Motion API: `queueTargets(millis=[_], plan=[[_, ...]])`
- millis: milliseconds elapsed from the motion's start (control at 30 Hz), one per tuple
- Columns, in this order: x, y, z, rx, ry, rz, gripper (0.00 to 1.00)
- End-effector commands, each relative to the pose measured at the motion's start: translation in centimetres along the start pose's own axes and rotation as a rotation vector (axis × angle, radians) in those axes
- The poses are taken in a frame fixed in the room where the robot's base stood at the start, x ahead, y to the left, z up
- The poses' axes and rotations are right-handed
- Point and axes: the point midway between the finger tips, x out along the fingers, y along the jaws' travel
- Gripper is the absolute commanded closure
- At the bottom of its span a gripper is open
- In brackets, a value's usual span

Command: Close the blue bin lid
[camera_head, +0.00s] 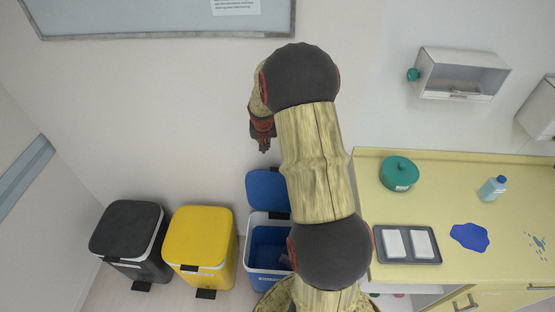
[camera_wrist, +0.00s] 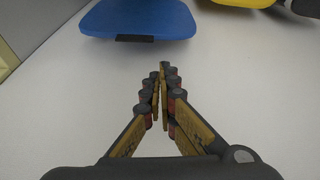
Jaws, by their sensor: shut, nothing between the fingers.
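The blue bin (camera_head: 266,243) stands on the floor against the wall, partly hidden behind my arm. Its blue lid (camera_head: 267,190) is open and stands up toward the wall, so the inside of the bin shows. In the wrist view the blue lid (camera_wrist: 138,18) is at the top, with a dark tab on its edge. My gripper (camera_head: 264,148) is above the lid in the head view, close to the wall. In the wrist view my gripper (camera_wrist: 159,70) has its fingers together and empty, apart from the lid.
A closed yellow bin (camera_head: 200,237) and a closed black bin (camera_head: 126,230) stand left of the blue bin. A yellow counter (camera_head: 440,190) at the right holds a tray (camera_head: 407,258), a green container (camera_head: 399,174) and a bottle (camera_head: 493,188). A cabinet (camera_head: 460,74) hangs above.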

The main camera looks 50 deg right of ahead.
Motion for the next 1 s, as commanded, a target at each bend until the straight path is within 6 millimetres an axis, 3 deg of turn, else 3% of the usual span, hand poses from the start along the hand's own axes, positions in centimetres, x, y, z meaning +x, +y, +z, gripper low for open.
queueTargets(millis=[33,100,267,467,800,1000], plan=[[2.1,1.5,-0.2,0.027,-0.011,0.011,1.00],[4.3,2.8,-0.5,0.057,-0.015,0.019,1.00],[7.1,4.5,-0.7,0.092,-0.019,0.028,1.00],[9.3,4.8,-0.5,0.097,-0.021,0.030,1.00],[15.0,5.0,-0.3,0.096,-0.021,0.030,1.00],[16.9,5.0,-0.4,0.096,-0.018,0.030,1.00]])
